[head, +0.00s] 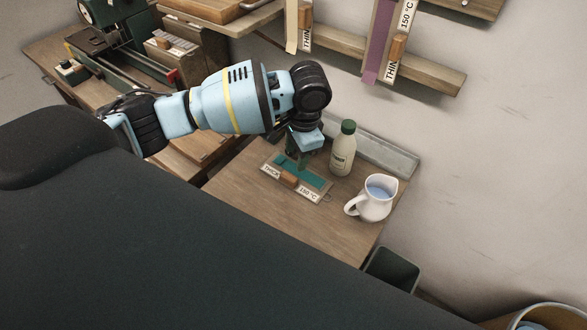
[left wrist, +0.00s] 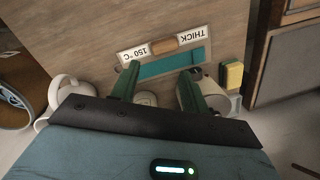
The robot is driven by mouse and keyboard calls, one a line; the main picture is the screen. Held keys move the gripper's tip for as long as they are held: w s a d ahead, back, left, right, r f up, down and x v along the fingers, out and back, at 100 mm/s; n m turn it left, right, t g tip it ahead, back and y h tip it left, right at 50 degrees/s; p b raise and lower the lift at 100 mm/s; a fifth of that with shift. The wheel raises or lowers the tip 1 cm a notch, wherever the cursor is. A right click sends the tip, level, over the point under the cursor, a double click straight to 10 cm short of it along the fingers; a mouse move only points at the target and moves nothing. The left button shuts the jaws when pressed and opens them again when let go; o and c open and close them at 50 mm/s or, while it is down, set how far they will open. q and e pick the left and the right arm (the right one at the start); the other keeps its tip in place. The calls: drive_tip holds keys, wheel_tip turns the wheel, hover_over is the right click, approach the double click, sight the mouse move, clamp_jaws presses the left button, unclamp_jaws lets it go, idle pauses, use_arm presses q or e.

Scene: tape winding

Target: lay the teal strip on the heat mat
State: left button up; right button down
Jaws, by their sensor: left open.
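The teal strip (head: 314,181) lies flat on the small wooden table, with a wooden block and the labels THICK and 150 °C along its front edge. It also shows in the left wrist view (left wrist: 165,65). A thin grey-brown border shows around the strip; I cannot tell whether this is the heat mat. My left gripper (head: 293,160) points down at the strip. In the left wrist view my left gripper (left wrist: 163,70) is open, its two green fingers apart with their tips over the strip. I cannot tell whether they touch it. My right gripper is not in view.
A bottle with a green cap (head: 343,148) and a white jug of bluish liquid (head: 373,199) stand right of the strip. A yellow-green sponge (left wrist: 232,76) lies nearby. A grey tray (head: 385,157) runs along the back edge. The table front (head: 260,205) is clear.

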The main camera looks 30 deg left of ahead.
sight(293, 179)
use_arm(q)
drive_tip(key=shift+s+d+f+m+t+y+b, duration=0.15)
drive_tip(key=shift+d+f+m+y, duration=0.3)
drive_tip(key=shift+f+m, duration=1.1)
drive_tip(key=shift+s+d+f+m+t+y+b, duration=0.15)
drive_tip(key=shift+d+f+m+y, duration=0.3)
drive_tip(key=shift+m, duration=2.05)
drive_tip(key=shift+s+d+f+m+t+y, duration=0.15)
drive_tip(key=shift+f+m+y, duration=0.75)
drive_tip(key=shift+m, duration=1.15)
drive_tip(key=shift+w+a+x, duration=0.1)
drive_tip(key=shift+x, duration=1.3)
drive_tip(key=shift+w+a+x, duration=0.1)
drive_tip(key=shift+w+x, duration=0.05)
drive_tip(key=shift+x, duration=1.25)
drive_tip(key=shift+r, duration=0.15)
clamp_jaws()
